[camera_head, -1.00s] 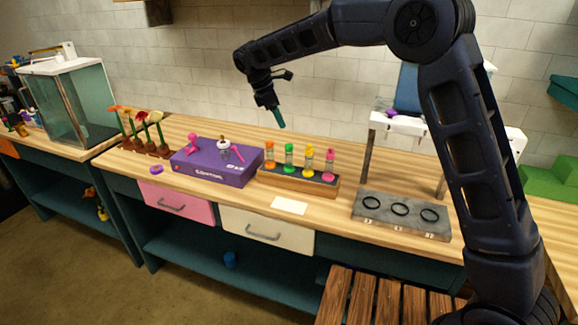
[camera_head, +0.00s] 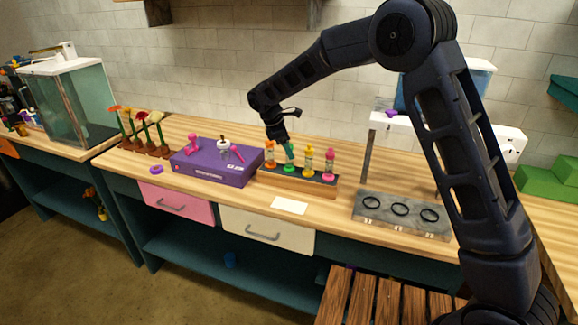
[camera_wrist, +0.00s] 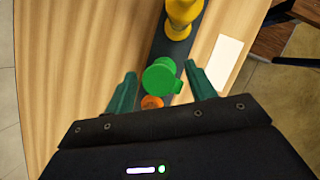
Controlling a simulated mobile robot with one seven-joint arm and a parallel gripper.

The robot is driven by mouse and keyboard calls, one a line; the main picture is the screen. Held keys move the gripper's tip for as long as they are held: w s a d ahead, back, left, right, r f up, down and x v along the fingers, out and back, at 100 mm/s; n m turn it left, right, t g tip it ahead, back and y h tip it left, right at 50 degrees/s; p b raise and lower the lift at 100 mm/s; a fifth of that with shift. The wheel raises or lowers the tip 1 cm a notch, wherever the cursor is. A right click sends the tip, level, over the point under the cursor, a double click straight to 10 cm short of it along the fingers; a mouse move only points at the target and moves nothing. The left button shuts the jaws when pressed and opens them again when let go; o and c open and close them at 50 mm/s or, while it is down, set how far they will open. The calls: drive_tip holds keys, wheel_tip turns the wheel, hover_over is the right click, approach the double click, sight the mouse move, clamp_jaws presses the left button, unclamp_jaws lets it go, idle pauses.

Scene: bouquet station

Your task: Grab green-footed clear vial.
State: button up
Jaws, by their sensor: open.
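The green-footed clear vial (camera_head: 290,168) stands in a wooden rack (camera_head: 300,184) on the workbench, between an orange vial (camera_head: 270,155) on its left and a yellow vial (camera_head: 308,160) on its right. My gripper (camera_head: 289,155) is over it, with the fingertips around its upper part. In the wrist view the green vial's top (camera_wrist: 159,76) lies between the two open green fingers of my gripper (camera_wrist: 157,85), with a gap on each side. The orange vial (camera_wrist: 152,102) and the yellow vial (camera_wrist: 182,14) show in line with it. The green vial's clear body is mostly hidden.
A pink vial (camera_head: 328,164) stands at the rack's right end. A purple box (camera_head: 216,170) is left of the rack. A grey holder with black rings (camera_head: 400,210) is at the right. A white card (camera_head: 289,205) lies in front.

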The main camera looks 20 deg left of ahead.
drive_tip(key=shift+x, duration=1.35)
clamp_jaws()
